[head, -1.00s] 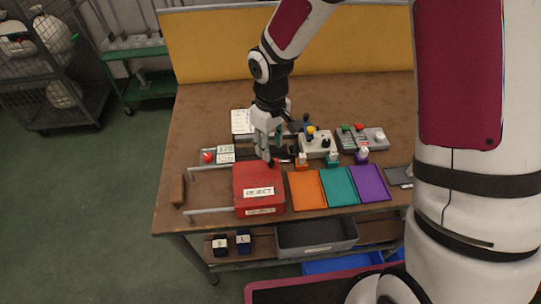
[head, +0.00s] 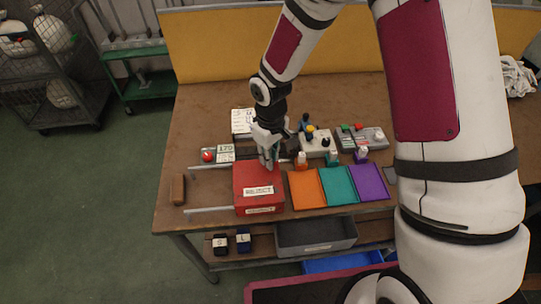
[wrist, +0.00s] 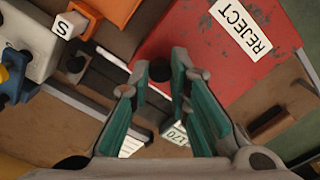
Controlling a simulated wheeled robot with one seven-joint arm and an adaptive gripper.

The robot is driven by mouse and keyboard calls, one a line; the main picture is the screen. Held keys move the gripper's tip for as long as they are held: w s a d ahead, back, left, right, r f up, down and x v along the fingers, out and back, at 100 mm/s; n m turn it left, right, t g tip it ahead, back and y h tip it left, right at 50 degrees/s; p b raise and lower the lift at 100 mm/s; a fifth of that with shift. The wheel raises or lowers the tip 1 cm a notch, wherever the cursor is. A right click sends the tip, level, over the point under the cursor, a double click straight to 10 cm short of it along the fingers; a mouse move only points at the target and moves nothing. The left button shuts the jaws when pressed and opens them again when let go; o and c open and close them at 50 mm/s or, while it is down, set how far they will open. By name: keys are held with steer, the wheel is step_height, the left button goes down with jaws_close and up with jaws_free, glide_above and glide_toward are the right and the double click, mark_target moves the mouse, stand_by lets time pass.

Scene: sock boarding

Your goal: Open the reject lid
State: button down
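The red reject box (head: 259,205) stands on the bench with its lid (head: 251,176) lying flat and closed. The lid carries a white REJECT label (head: 258,191) and shows from above in the wrist view (wrist: 190,42). A small dark knob (wrist: 160,71) stands at the lid's back edge. My gripper (head: 269,166) points down over that edge. In the wrist view its two green-padded fingers (wrist: 161,72) have the knob between their tips, with no clear gap on either side. The knob is mostly hidden by the fingers in the head view.
Orange (head: 307,189), teal (head: 339,184) and purple (head: 369,181) trays lie right of the box, with small labelled stands behind them. A control box (head: 318,143) sits further back. A brown block (head: 178,189) lies left. Bare bench shows at the left and back.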

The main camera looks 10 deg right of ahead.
steer(key=a+b, duration=0.2)
steer(key=a, duration=1)
steer(key=shift+a+b, duration=0.35)
steer(key=shift+b, duration=0.05)
steer(key=c, duration=1.5)
jaws_free()
steer(key=shift+r, duration=0.15)
step_height(320, 180, up, 12)
steer(key=shift+f, duration=0.15)
